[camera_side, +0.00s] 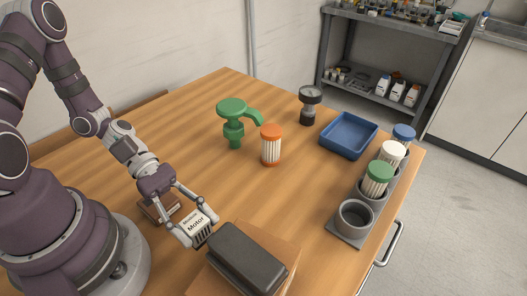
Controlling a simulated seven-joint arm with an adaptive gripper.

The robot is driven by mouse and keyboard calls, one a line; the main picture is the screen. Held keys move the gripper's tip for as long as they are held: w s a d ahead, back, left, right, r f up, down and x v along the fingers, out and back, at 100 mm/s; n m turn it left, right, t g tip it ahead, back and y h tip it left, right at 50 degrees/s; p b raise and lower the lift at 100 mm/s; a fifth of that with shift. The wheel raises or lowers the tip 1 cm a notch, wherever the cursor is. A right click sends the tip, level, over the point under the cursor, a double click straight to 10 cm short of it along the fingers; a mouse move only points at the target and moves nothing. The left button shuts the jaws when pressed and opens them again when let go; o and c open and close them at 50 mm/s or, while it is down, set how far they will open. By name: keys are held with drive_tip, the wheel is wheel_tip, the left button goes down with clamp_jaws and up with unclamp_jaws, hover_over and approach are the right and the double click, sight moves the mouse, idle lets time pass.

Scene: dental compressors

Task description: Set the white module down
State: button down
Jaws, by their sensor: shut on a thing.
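The white module (196,226) is a small white block with dark lettering, of which "Motor" can be read. My gripper (193,223) is shut on it, one finger on each side, at the front of the wooden table. The module is close to the left end of a dark grey box. I cannot tell whether its underside touches the table.
The dark box (246,258) lies on a brown block (281,254). A green pump-like part (234,120), an orange-capped filter (271,146), a gauge (309,104) and a blue tray (348,136) stand farther back. A grey holder (345,232) carries capped cylinders at right. Mid-table is clear.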

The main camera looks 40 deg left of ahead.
sight(194, 221)
wheel_tip(194, 221, up, 6)
drive_tip(key=shift+f, duration=0.15)
drive_tip(key=w+f+n+t, duration=0.1)
drive_tip(key=w, duration=0.3)
drive_tip(key=w+f+n+t, duration=0.2)
drive_tip(key=w, duration=0.2)
drive_tip(key=w+d+f+n+t+y, duration=0.1)
drive_tip(key=w+t, duration=0.1)
drive_tip(key=w, duration=0.3)
drive_tip(key=shift+w+d+f, duration=0.1)
drive_tip(key=shift+f, duration=0.15)
drive_tip(key=w+d+r+n+t+y, duration=0.3)
drive_tip(key=w+d+n+t, duration=0.15)
drive_tip(key=w, duration=0.55)
drive_tip(key=shift+n, duration=0.25)
drive_tip(key=f, duration=0.8)
drive_tip(key=shift+w+d, duration=0.15)
drive_tip(key=shift+w, duration=0.2)
drive_tip(key=shift+r, duration=0.1)
